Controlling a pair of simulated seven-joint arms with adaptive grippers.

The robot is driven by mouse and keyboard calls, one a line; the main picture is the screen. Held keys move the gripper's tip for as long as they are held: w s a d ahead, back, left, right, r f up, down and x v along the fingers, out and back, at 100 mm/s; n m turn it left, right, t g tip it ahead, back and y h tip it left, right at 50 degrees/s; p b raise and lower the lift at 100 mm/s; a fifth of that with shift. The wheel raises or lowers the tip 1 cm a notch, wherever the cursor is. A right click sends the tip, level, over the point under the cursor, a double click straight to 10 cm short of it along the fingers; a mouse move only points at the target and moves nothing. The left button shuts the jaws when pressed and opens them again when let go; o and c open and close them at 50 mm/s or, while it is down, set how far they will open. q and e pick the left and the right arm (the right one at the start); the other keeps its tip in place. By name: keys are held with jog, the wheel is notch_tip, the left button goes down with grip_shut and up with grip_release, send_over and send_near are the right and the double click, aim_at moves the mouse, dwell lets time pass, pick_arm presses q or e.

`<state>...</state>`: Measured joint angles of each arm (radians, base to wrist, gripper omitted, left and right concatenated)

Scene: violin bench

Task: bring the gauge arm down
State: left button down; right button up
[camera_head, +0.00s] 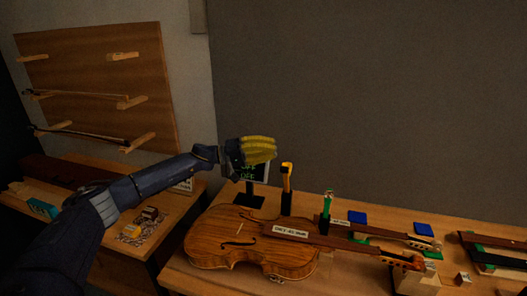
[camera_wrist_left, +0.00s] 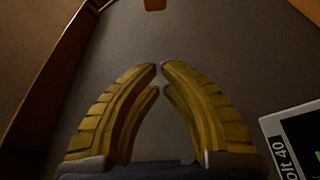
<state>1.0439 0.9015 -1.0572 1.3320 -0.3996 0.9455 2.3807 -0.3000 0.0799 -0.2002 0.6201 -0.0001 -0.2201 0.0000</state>
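An orange piece (camera_wrist_left: 154,4) shows at that view's top edge. My right gripper is out of view.
The violin lies on the wooden bench (camera_head: 185,272) with a label on its neck. Blue blocks (camera_head: 357,217) and other instrument necks lie to the right. A bow rack (camera_head: 95,85) hangs on the left wall. The space above the bench at right is clear.

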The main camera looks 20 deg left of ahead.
aim_at(287, 175)
pick_arm(q)
jog(key=shift+s+d+f, duration=0.15)
jog(key=shift+s+d, duration=0.1)
jog(key=shift+d, duration=0.65)
jog(key=shift+s+d+f, duration=0.15)
jog(key=shift+s+d, duration=0.1)
jog(key=shift+d, duration=0.6)
jog(key=shift+s+d+f, duration=0.15)
jog(key=shift+s+d, duration=0.1)
jog(key=shift+d, duration=0.65)
jog(key=shift+s+r+m, duration=0.1)
jog(key=shift+s+m, duration=0.3)
jog(key=shift+m, duration=0.1)
